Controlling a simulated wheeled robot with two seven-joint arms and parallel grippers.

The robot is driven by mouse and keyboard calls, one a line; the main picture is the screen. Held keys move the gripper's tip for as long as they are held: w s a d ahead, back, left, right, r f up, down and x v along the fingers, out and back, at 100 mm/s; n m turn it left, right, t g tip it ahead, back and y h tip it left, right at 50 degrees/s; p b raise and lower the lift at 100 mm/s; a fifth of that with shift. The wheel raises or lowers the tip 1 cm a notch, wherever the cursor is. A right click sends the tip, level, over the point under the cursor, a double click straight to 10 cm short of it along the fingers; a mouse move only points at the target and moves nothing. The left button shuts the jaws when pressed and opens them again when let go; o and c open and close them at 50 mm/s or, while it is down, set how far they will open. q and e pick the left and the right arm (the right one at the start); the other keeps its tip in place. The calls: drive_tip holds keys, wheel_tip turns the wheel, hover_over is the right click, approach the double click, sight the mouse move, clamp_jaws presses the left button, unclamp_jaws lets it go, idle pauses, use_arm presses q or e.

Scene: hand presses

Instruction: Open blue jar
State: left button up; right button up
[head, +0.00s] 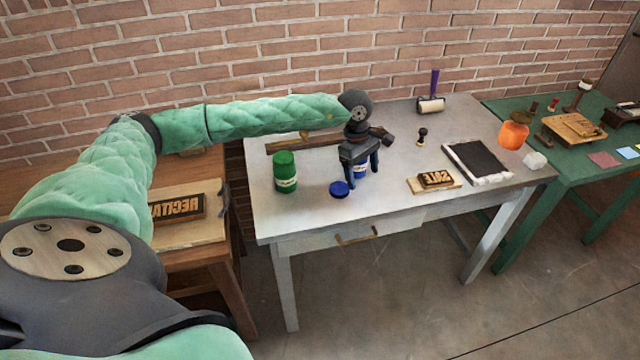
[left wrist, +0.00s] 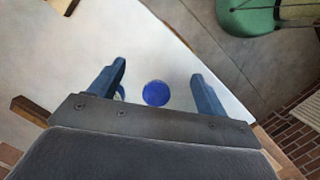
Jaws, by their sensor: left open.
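The blue jar (head: 361,171) stands on the white table, partly hidden behind my left gripper (head: 362,179). A round blue lid (head: 339,188) lies flat on the table just left of and in front of the jar, apart from it. In the left wrist view the lid (left wrist: 156,93) shows between the two fingers, with nothing gripped. A sliver of what may be the jar shows beside the left finger there. My left gripper is open and points down by the jar; whether a finger touches the jar cannot be told. The jar's mouth is hidden. My right gripper is not in view.
A green jar (head: 286,172) stands to the left on the white table (head: 290,215). A stamp block (head: 436,180), a black slab (head: 478,162), a small stamp (head: 422,136) and a roller (head: 431,103) lie to the right. The table's front middle is clear.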

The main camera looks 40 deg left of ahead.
use_arm(q)
drive_tip(key=s+d+n+t+h, duration=0.1)
drive_tip(key=d+n+t+h, duration=0.3)
drive_tip(key=d+n+h, duration=0.7)
drive_tip(key=s+d+n+t+h, duration=0.1)
drive_tip(key=d+n+t+h, duration=0.3)
drive_tip(key=d, duration=1.3)
drive_tip(key=w+a+f+n+t+y, duration=0.1)
drive_tip(key=a+f+n+t+y, duration=0.4)
drive_tip(key=f+n, duration=0.7)
drive_tip(key=a+f+n+t+y, duration=0.2)
drive_tip(key=a+f+n+y, duration=0.4)
drive_tip(key=f+n, duration=0.55)
drive_tip(key=s+a+f+n+g+y, duration=0.2)
drive_tip(key=s+f+n+y, duration=0.3)
drive_tip(key=f, duration=0.6)
drive_tip(key=s+f+n+g, duration=0.3)
drive_tip(key=s+f, duration=0.5)
drive_tip(key=s, duration=0.3)
drive_tip(key=s+a+f+n+g, duration=0.1)
drive_tip(key=s+f+n+g, duration=0.3)
drive_tip(key=s+f, duration=0.4)
drive_tip(key=s+f+n+g+y, duration=0.1)
drive_tip(key=s+f+n+g, duration=0.3)
drive_tip(key=s, duration=1.2)
wheel_tip(320, 180, down, 4)
drive_tip(key=shift+s+a+f+g, duration=0.15)
drive_tip(key=shift+a+g, duration=0.15)
